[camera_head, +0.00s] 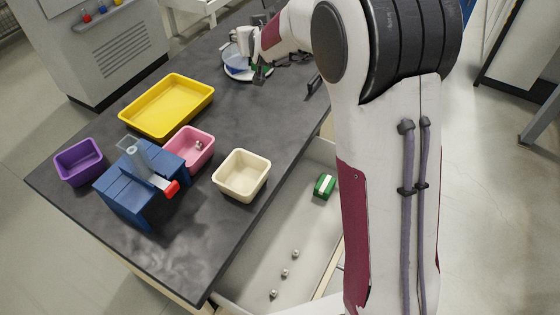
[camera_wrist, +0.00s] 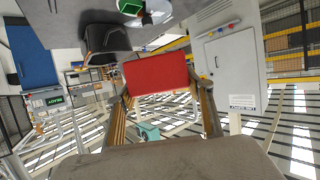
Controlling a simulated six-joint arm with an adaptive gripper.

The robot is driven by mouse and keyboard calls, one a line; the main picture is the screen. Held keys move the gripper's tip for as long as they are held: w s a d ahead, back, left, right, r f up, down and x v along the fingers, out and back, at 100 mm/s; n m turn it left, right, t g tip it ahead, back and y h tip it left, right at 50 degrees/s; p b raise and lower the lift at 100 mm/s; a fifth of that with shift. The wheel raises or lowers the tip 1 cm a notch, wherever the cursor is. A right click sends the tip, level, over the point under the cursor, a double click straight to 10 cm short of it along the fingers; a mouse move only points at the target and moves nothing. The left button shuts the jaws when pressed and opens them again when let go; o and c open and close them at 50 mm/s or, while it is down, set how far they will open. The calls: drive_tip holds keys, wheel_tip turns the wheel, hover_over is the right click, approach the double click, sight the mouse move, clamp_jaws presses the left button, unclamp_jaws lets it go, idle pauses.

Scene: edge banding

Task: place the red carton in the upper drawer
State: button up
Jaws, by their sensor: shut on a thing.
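The red carton (camera_wrist: 157,73) is held between the two fingers of my gripper (camera_wrist: 160,84) in the wrist view, its flat red face towards the camera. My gripper is shut on it. In the head view my arm reaches to the far end of the table, close to the plate; I cannot make out the carton there. An open drawer (camera_head: 260,241) stands out from the table's right side. It holds a green carton (camera_head: 325,186) with a white stripe and several small metal balls. I cannot tell whether other drawers lie beneath it.
On the dark table (camera_head: 255,122) stand a yellow tray (camera_head: 166,106), a purple bin (camera_head: 79,162), a pink bin (camera_head: 193,148), a cream bin (camera_head: 241,176) and a blue stand (camera_head: 130,190) with a red-tipped part. A white plate (camera_head: 232,73) holds items at the far end.

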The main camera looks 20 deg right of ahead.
drive_tip(key=shift+s+d+f+m+h, duration=0.3)
drive_tip(key=shift+s+d+f+h, duration=0.1)
drive_tip(key=shift+s, duration=0.15)
drive_tip(key=shift+s+d+f+m+h, duration=0.25)
drive_tip(key=shift+s+d+m+h, duration=0.1)
drive_tip(key=shift+s, duration=0.2)
drive_tip(key=s+d+f+m+g+h, duration=0.1)
drive_tip(key=s+d+f+m+h, duration=0.2)
drive_tip(key=s, duration=0.5)
drive_tip(key=s+d+f+m+g+h, duration=0.2)
drive_tip(key=s+d+f, duration=0.25)
drive_tip(key=s, duration=0.35)
drive_tip(key=s+d+f+m+g+h, duration=0.1)
drive_tip(key=s+d+f+m+h, duration=0.2)
drive_tip(key=s, duration=0.5)
wheel_tip(320, 180, down, 27)
drive_tip(key=shift+w+n, duration=0.25)
drive_tip(key=shift+n, duration=0.1)
drive_tip(key=shift+f, duration=2.8)
drive_tip(key=shift+f, duration=2.05)
drive_tip(key=shift+f, duration=0.2)
